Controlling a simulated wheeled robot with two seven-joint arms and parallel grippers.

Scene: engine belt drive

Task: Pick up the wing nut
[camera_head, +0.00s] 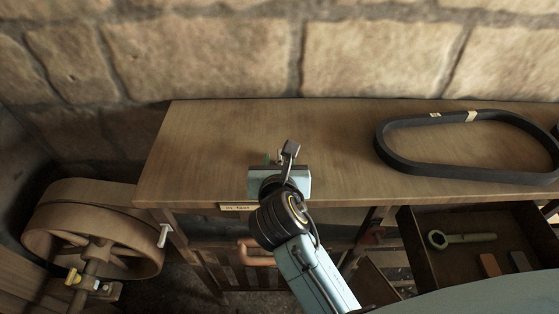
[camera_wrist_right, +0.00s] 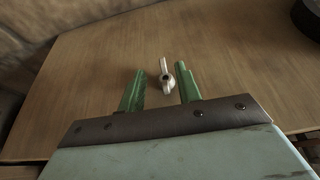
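The wing nut (camera_wrist_right: 166,77) is a small silvery metal piece on the wooden table top in the right wrist view. It lies between and slightly beyond the two green fingertips of my right gripper (camera_wrist_right: 159,82), with space on both sides. That gripper is open and holds nothing. In the head view my right gripper (camera_head: 274,160) is over the table near its front edge, seen from behind, and its hand and arm hide the wing nut. My left gripper is in neither view.
A black belt (camera_head: 395,165) lies on the table (camera_head: 200,150) at the right. An open drawer (camera_head: 430,275) below holds a green wrench (camera_head: 462,239) and small blocks. A wooden pulley wheel (camera_head: 60,235) stands at the left. The table's left part is clear.

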